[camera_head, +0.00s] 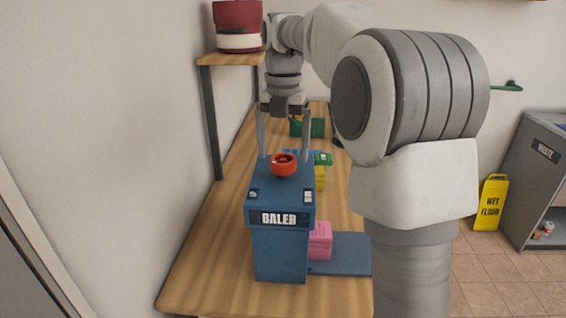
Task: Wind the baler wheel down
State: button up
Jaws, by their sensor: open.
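The baler (281,247) is a blue box with a "BALER" label, standing on the wooden bench. Its red wheel (284,170) sits on the top face. My gripper (283,155) hangs from above with its fingers pointing down and spread wide apart. The fingers show on the left and right of the wheel in the picture, with their tips near the back of the baler's top. I cannot tell their exact depth relative to the wheel. The gripper holds nothing.
A pink block (320,240) sits on a blue plate (345,254) right of the baler. Yellow, blue and green items (307,127) stand behind it. A shelf (232,59) with a red-and-white object (238,27) is at upper left. A wet-floor sign (491,203) and waste bin (540,180) stand at right.

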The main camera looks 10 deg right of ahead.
jog(key=shift+f, duration=1.1)
jog(key=c, duration=1.3)
jog(key=shift+c, duration=0.2)
